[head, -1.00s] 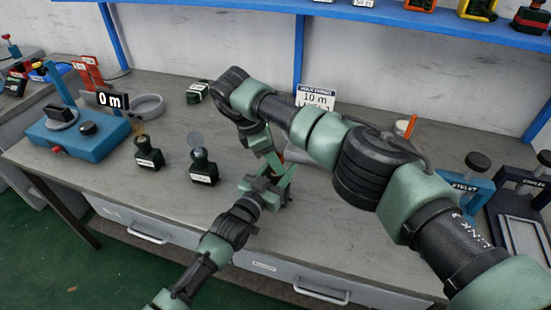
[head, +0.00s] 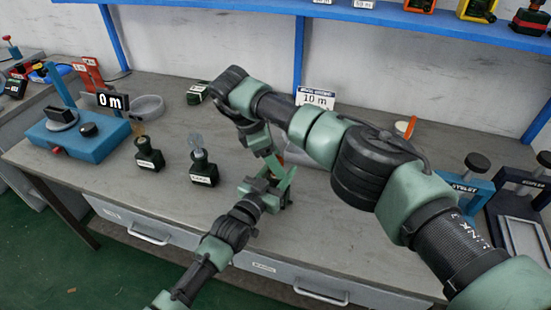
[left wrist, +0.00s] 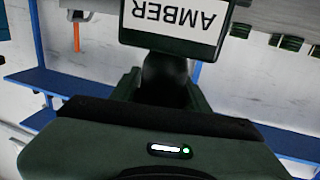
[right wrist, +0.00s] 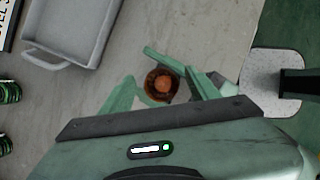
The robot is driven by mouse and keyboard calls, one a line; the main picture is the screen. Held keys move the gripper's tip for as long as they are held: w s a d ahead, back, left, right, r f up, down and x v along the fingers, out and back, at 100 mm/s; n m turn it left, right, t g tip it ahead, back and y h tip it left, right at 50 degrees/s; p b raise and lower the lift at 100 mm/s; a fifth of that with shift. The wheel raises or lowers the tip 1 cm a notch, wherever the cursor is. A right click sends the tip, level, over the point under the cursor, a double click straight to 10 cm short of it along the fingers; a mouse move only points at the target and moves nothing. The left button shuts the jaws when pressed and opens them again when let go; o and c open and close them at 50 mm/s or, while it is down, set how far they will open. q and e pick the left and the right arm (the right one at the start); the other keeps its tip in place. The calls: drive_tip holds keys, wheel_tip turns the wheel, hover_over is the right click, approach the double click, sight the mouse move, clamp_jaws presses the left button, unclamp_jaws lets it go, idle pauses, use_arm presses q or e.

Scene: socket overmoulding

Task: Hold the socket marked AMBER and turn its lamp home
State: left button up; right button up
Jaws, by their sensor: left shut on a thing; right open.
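My left gripper (head: 268,187) is shut on the socket marked AMBER (left wrist: 172,22). Its white label reads upside down in the left wrist view; in the head view the arms and gripper mostly hide the socket. An amber round-topped lamp (right wrist: 162,84) shows from above in the right wrist view. My right gripper (right wrist: 160,92) is open, with its green fingers to either side of the lamp and gaps showing. I cannot tell how deep the lamp sits in the socket.
Two other dark sockets with lamps stand left on the bench (head: 149,157) (head: 203,170). A blue device (head: 75,135) and a round grey dish (head: 147,107) are further left. A grey tray (right wrist: 72,30) lies near my right gripper.

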use_arm(q)
drive_tip(key=shift+w, duration=0.1)
use_arm(e)
drive_tip(key=v, duration=1.1)
drive_tip(key=shift+r, duration=0.45)
use_arm(q)
drive_tip(key=o, duration=1.5)
drive_tip(key=shift+o, duration=0.2)
